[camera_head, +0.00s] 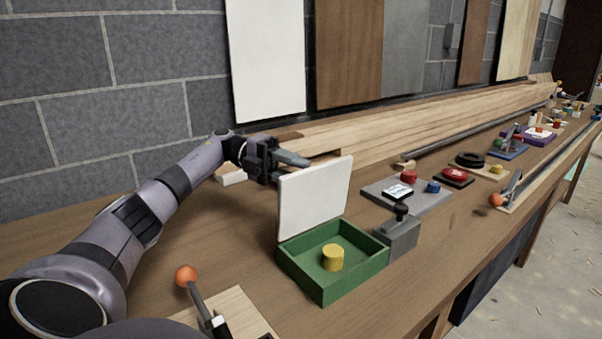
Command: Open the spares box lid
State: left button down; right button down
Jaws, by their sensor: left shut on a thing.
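The spares box (336,285) is a green open-topped box on the wooden bench, with a yellow cylinder (333,257) inside. Its white lid (314,201) stands upright along the box's back left side, and the inside is open to view. My left gripper (296,160) is at the lid's upper edge, on the far side from me, and is shut on the lid. The exact contact is partly hidden. My right gripper is not in view.
A lever with an orange knob (186,276) stands at the front left. A grey block with a black knob (398,238) is right beside the box. A grey panel with buttons (411,194) lies farther right. Long timber (400,132) lies along the wall.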

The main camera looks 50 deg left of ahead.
pick_arm(q)
jog(key=shift+a+f, duration=0.35)
jog(key=shift+a, duration=0.35)
jog(key=shift+f, duration=0.1)
jog(key=c, duration=0.7)
grip_release()
jog(key=shift+a, duration=0.1)
jog(key=shift+c, duration=0.2)
jog(key=shift+o, duration=1.4)
notch_tip(320, 180, up, 8)
jog(key=shift+w+f, duration=0.2)
jog(key=shift+w, duration=0.05)
jog(key=r+p, duration=0.1)
jog(key=r, duration=0.5)
jog(key=r+p, duration=0.1)
jog(key=r, duration=0.5)
jog(key=shift+s+r+p, duration=0.2)
jog(key=shift+r+p, duration=0.05)
jog(key=shift+p, duration=0.1)
jog(key=shift+c, duration=1.4)
